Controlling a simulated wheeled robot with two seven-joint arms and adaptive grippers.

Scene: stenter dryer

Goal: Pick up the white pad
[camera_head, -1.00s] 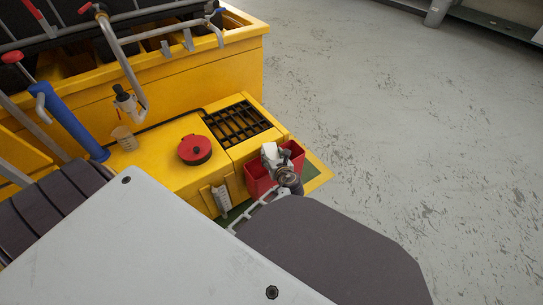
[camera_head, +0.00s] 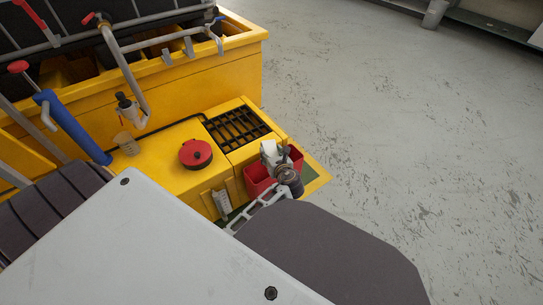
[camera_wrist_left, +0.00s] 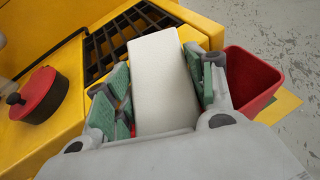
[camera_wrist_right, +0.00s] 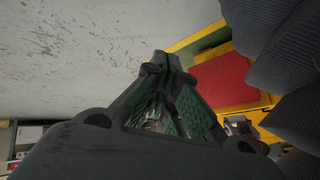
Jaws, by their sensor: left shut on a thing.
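The white pad (camera_wrist_left: 165,80) is a pale block held upright between the green-lined fingers of my left gripper (camera_wrist_left: 158,72) in the left wrist view. In the head view the white pad (camera_head: 268,151) shows at the tip of my left gripper (camera_head: 284,172), over the red bin (camera_head: 258,184). The red bin also shows behind the fingers in the left wrist view (camera_wrist_left: 253,78). The pad's lower end is hidden by the gripper body. My right gripper (camera_wrist_right: 157,64) has its fingertips together, with nothing seen between them; it is not clear in the head view.
The yellow machine (camera_head: 165,152) carries a black grate (camera_head: 237,127) and a red round lid (camera_head: 196,153) beside the bin. A blue handle (camera_head: 75,130) and pipes stand at left. The grey floor (camera_head: 420,140) at right is clear.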

